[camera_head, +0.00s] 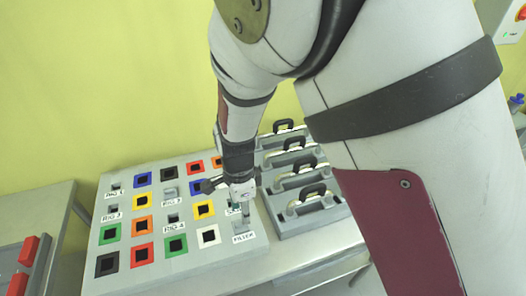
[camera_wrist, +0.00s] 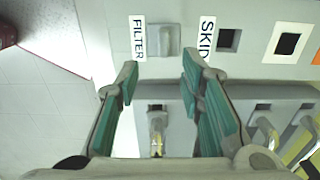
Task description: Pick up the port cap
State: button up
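The likely port cap is a small grey raised block (camera_wrist: 164,40) beside the FILTER label in the wrist view. In the head view that spot, by the FILTER label (camera_head: 243,238), is partly covered by my gripper (camera_head: 240,212). The wrist view shows my gripper (camera_wrist: 160,68) open, with its two teal-padded fingers apart and nothing held between them. The block lies just beyond the fingertips, between their lines. The fingers do not visibly touch it. Beside the SKID label (camera_wrist: 207,38) is a dark square opening (camera_wrist: 229,40).
The sloped grey panel (camera_head: 219,258) carries several coloured squares with dark centres and RIG labels. Grey trays with black handles (camera_head: 312,190) stand close to its right. A bench with red blocks (camera_head: 29,250) is at the left. A yellow wall (camera_head: 90,80) rises behind.

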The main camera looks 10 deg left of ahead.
aim_at(240, 222)
jog(key=shift+s+a+f, duration=0.1)
jog(key=shift+a+f, duration=0.1)
jog(key=shift+f, duration=0.75)
jog(key=shift+w+a+f, duration=0.1)
jog(key=shift+a+f, duration=0.1)
jog(key=shift+f, duration=0.8)
jog(key=shift+s+a+f, duration=0.1)
jog(key=shift+a+f, duration=0.1)
jog(key=shift+f, duration=0.75)
jog(key=shift+c, duration=0.2)
grip_shut()
